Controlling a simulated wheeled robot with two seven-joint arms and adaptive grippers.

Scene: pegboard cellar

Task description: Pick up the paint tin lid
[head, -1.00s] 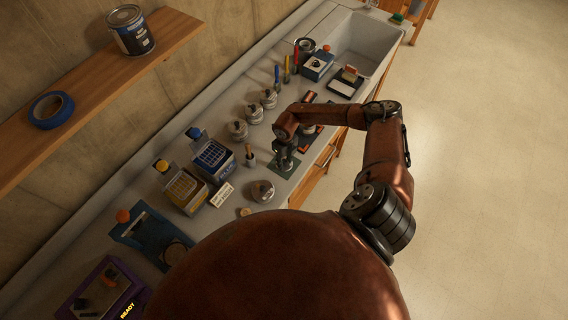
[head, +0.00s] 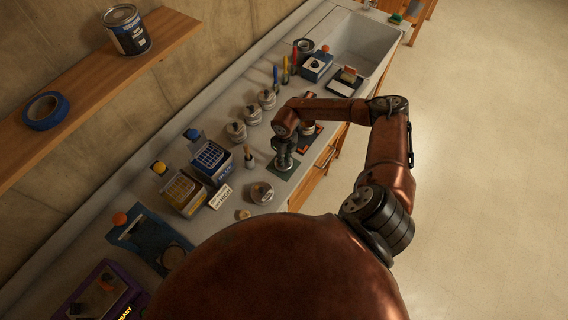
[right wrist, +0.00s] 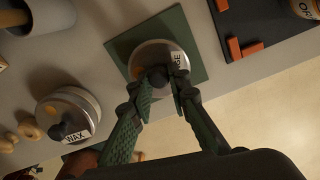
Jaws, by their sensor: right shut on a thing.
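A round, pale metal lid (right wrist: 150,56) with a dark knob sits over a green square mat (right wrist: 192,40) in the right wrist view. In the head view my right gripper (head: 284,158) is over the green mat (head: 283,172) at the counter's front edge and hides most of the lid. My left gripper is not in view.
A tin labelled WAX (right wrist: 66,116) stands left of the mat in the right wrist view. Several knobbed tins (head: 251,115) stand behind my gripper. A dark tray (right wrist: 255,28) with orange blocks lies close by. A labelled can (head: 127,32) stands on the shelf.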

